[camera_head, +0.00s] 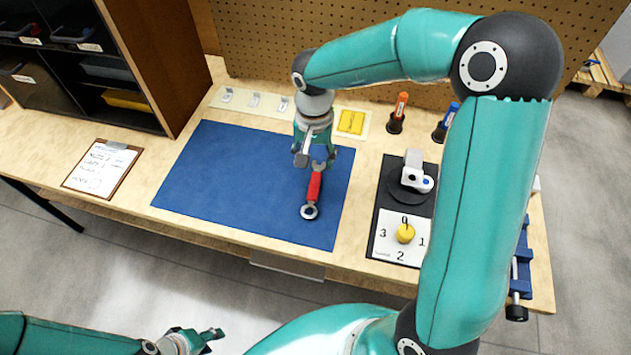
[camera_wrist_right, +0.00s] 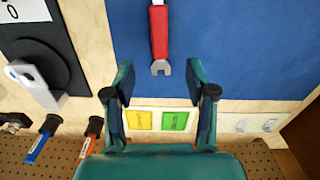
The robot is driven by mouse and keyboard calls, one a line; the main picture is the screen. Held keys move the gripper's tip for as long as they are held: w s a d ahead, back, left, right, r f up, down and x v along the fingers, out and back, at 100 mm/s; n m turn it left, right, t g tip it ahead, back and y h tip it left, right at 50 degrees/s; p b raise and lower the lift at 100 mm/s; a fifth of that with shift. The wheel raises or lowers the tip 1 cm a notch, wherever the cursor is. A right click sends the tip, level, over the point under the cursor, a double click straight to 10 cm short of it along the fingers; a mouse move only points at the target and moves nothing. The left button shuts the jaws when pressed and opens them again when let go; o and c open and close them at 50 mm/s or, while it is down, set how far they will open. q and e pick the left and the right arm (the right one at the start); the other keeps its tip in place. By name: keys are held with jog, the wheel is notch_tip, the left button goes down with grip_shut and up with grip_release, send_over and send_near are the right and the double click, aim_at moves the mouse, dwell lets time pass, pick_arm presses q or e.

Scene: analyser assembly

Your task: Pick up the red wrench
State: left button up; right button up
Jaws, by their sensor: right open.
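The red wrench (camera_head: 313,188) lies on the blue mat (camera_head: 215,180), near the mat's right side. Its ring end points toward the table's front edge. In the right wrist view the red wrench (camera_wrist_right: 159,35) shows its open-jaw end between and beyond my fingertips. My right gripper (camera_head: 315,160) is above the wrench's far end, pointing down; its fingers (camera_wrist_right: 160,85) are apart with nothing between them. In the head view it partly hides that end. My left gripper (camera_head: 205,340) is low at the bottom left, clear of the table and away from the wrench; its jaw opening is unclear.
Right of the mat stand a black panel with a yellow knob (camera_head: 405,233) and a white device (camera_head: 415,172). Orange (camera_head: 400,108) and blue (camera_head: 447,116) tools stand behind. A clipboard (camera_head: 102,168) lies left. A pegboard (camera_head: 300,40) and shelf unit (camera_head: 90,60) bound the back.

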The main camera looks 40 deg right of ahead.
aim_at(314, 183)
notch_tip(314, 183, down, 9)
jog(key=shift+f+p, duration=0.1)
jog(key=shift+p, duration=0.3)
grip_shut()
dwell(0.4)
